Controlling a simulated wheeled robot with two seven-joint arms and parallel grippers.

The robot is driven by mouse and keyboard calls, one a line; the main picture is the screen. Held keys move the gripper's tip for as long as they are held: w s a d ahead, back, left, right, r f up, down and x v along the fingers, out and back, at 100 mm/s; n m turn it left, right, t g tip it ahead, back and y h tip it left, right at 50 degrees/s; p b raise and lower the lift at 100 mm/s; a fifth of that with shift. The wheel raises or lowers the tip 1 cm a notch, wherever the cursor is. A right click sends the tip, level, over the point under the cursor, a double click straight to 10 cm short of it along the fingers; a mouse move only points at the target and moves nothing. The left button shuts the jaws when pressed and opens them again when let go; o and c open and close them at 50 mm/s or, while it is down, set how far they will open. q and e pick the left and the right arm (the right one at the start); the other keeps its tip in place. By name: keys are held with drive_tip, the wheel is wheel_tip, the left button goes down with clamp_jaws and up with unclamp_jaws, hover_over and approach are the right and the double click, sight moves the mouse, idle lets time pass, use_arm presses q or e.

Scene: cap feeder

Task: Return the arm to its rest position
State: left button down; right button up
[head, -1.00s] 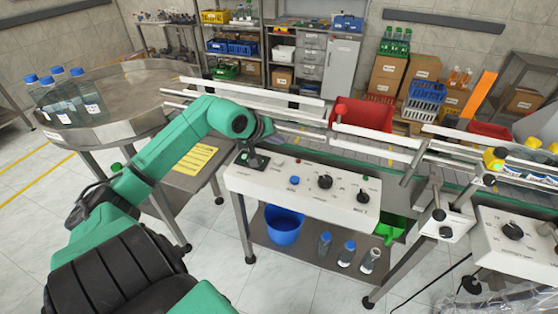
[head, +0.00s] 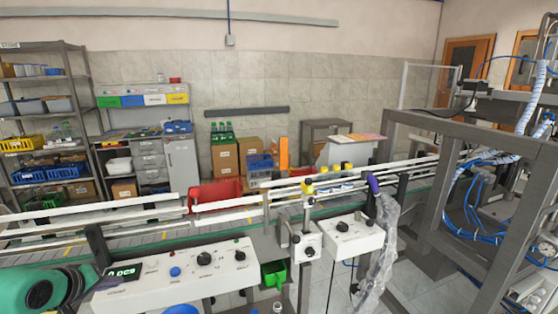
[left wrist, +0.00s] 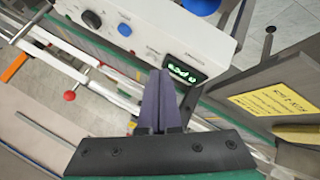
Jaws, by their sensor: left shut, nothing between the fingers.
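My left arm (head: 38,290) is green and black and comes in at the bottom left of the head view, beside the white control box (head: 180,274). My left gripper shows in the left wrist view (left wrist: 166,75), with its two dark purple fingers pressed together and nothing between them. The fingers point towards the control box with its lit green display (left wrist: 183,71). Whether they touch it I cannot tell.
The conveyor rails (head: 245,214) run across behind the control box, with a red bin (head: 214,193) behind them. A second control box (head: 350,238) stands to the right, beside a clear plastic bag (head: 384,235). A metal machine frame (head: 425,220) fills the right. A yellow notice (left wrist: 274,99) lies on a grey surface.

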use_arm(q)
wheel_tip(320, 180, down, 12)
drive_tip(key=w+d+n+t+h, duration=0.15)
drive_tip(key=n+h, duration=0.25)
drive_tip(key=n, duration=1.5)
drive_tip(key=s+a+f+n+y, duration=0.15)
drive_tip(key=s+f+n, duration=0.35)
drive_tip(key=f+n, duration=0.6)
drive_tip(key=s+a+f+n+y, duration=0.1)
drive_tip(key=s+f+n+y, duration=0.3)
drive_tip(key=f+n, duration=0.7)
drive_tip(key=s+d+f+n+g, duration=0.3)
drive_tip(key=s+f+n+g, duration=0.1)
drive_tip(key=s+f+n, duration=0.65)
drive_tip(key=s+d+f+n+g+h, duration=0.1)
drive_tip(key=s+d+f+n, duration=0.3)
drive_tip(key=s, duration=0.6)
drive_tip(key=s+d+f+n+g, duration=0.4)
drive_tip(key=s+d+f+n, duration=0.1)
drive_tip(key=s, duration=0.6)
drive_tip(key=shift+d+f+g+h, duration=0.35)
drive_tip(key=shift+d+f, duration=0.4)
drive_tip(key=shift+d, duration=0.2)
use_arm(e)
drive_tip(key=shift+w+a, duration=0.1)
drive_tip(key=shift+w, duration=0.75)
